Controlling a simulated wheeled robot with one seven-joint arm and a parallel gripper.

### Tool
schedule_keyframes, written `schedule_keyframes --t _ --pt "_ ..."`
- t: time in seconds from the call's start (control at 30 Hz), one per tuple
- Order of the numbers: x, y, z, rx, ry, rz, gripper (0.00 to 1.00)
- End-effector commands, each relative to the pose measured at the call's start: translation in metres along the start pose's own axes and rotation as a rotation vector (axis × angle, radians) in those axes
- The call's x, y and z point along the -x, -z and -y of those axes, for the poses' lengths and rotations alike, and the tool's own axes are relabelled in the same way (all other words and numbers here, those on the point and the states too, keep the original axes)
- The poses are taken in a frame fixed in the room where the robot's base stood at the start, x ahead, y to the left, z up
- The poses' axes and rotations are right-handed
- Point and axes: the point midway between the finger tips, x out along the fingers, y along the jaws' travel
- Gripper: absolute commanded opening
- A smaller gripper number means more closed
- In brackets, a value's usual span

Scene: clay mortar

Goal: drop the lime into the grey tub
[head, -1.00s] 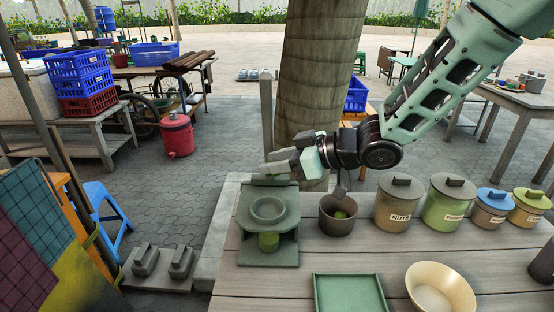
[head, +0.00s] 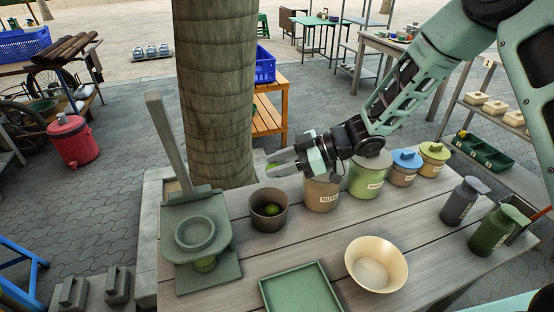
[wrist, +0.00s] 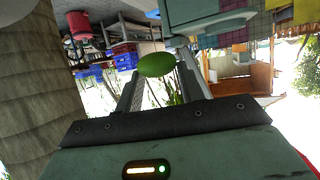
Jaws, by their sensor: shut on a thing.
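The lime (head: 272,166) is held between the fingertips of my gripper (head: 280,163), and it also shows clearly in the wrist view (wrist: 156,64). The tub is not recognisable in the wrist view.
A grey-green press (head: 196,235) with a raised lever stands left of the tub. Lidded canisters, including the nuts one (head: 321,196), stand to the right. A green tray (head: 301,290) and cream bowl (head: 376,264) are in front. A tree trunk (head: 215,90) rises behind.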

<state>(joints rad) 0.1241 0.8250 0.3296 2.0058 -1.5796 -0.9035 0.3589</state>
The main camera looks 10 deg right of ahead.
Motion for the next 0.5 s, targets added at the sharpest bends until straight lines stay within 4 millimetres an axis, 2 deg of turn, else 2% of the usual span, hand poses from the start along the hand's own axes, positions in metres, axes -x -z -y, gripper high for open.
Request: schedule_keyframes --t 0.03,0.3,0.5 --pt "-0.004 -0.009 0.000 0.000 0.000 0.000 0.12" --pt "-0.016 -0.038 0.000 0.000 -0.001 -0.001 0.12" --pt "-0.019 -0.046 0.000 0.000 -0.001 -0.001 0.12"
